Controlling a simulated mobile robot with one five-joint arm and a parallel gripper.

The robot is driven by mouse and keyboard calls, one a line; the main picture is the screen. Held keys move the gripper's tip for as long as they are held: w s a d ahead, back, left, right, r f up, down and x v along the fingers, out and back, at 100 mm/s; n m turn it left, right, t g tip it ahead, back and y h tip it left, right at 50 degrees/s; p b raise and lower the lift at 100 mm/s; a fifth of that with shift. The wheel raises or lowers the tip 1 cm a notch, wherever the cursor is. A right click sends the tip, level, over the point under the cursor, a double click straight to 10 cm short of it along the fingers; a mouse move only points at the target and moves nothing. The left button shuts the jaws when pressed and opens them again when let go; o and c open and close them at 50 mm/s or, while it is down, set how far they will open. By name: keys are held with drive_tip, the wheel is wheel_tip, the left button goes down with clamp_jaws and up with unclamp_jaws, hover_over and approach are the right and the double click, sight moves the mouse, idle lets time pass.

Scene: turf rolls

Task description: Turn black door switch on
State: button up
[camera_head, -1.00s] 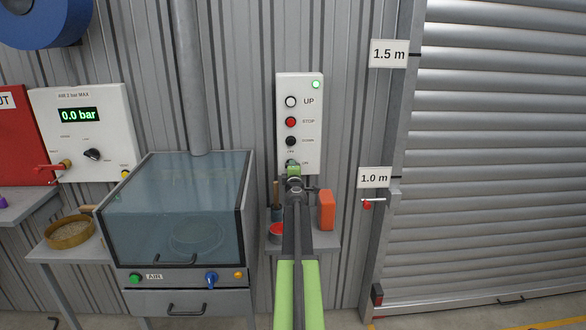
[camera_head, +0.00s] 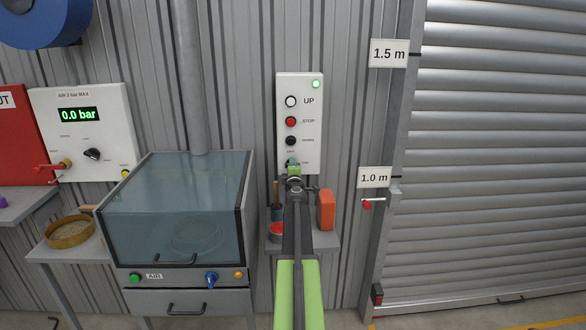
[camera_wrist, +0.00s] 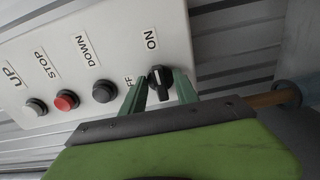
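The black door switch (camera_wrist: 160,80) is a round rotary knob at the end of a white control panel (camera_head: 313,100). In the wrist view its ON label lies above it, and its OFF label is partly covered by a finger. My gripper (camera_wrist: 161,86) has its two green fingers on either side of the knob, with a gap between them. The fingertips lie close to the knob's edge; I cannot tell whether they touch it. In the head view my gripper (camera_head: 293,168) covers most of the switch at the panel's bottom.
White UP (camera_head: 291,101), red STOP (camera_head: 291,121) and black DOWN (camera_head: 291,140) buttons sit above the switch; a green lamp (camera_head: 316,84) is lit. A small shelf (camera_head: 328,241) below holds an orange container (camera_head: 326,210) and a red tin (camera_head: 276,231). The shutter door (camera_head: 500,160) is down.

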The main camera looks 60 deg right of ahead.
drive_tip(key=v, duration=1.7)
drive_tip(key=shift+a, duration=0.2)
